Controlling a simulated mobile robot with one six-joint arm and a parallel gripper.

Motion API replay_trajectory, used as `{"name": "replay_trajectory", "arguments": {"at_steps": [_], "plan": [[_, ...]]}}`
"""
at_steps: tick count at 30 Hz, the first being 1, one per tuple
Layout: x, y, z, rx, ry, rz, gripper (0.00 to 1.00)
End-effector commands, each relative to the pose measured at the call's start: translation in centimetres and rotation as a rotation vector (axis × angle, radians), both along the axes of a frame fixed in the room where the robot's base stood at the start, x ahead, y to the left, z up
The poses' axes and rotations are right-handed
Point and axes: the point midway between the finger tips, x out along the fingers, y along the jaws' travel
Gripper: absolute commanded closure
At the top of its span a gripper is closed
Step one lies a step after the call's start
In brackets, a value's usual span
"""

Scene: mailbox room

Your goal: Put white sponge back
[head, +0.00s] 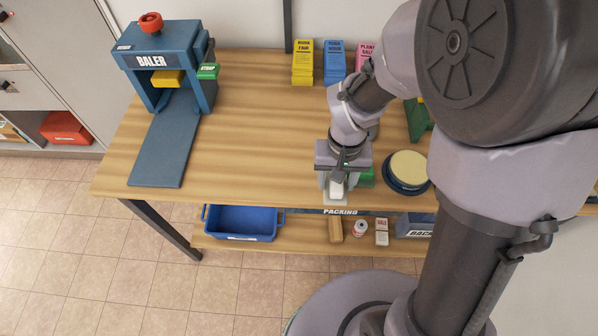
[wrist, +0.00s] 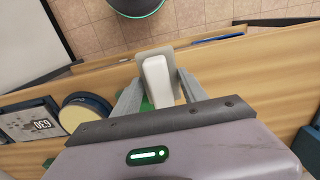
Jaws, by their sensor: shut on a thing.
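The white sponge (wrist: 156,82) is a small pale block between the two fingers of my gripper (wrist: 158,86) in the wrist view. My gripper is shut on it. A flat grey-beige piece (wrist: 172,62) shows around the sponge; I cannot tell whether they touch. In the head view, my gripper (head: 337,184) points down at the front edge of the table, and the sponge (head: 337,190) shows at its tip. A round dark-rimmed dish with a cream pad (head: 407,168) stands to its right. A green thing (head: 366,178) is partly hidden beside my gripper.
The wooden table (head: 250,130) has clear room left of my gripper. A blue baler (head: 168,65) stands at the back left. Yellow and blue card stacks (head: 303,62) stand at the back. A blue bin (head: 240,222) and small goods (head: 360,228) sit on the lower shelf.

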Motion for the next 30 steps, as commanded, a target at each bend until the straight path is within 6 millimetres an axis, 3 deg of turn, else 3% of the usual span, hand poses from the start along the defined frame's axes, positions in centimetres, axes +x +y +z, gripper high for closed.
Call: {"name": "replay_trajectory", "arguments": {"at_steps": [6,10,13,18,28,29,30], "plan": [[4.4,4.6,-0.9,0.0,-0.001,0.003,0.88],[6.0,6.2,-1.0,0.0,0.0,0.002,0.88],[6.3,6.5,-1.7,-0.001,0.001,0.0,0.88],[6.3,6.5,-4.7,0.0,0.001,-0.001,0.88],[6.3,6.5,-4.8,0.0,0.0,-0.001,0.88],[6.2,6.5,-4.8,0.0,0.0,-0.001,0.46],[6.2,6.5,-4.7,0.0,0.0,-0.001,0.38]]}}
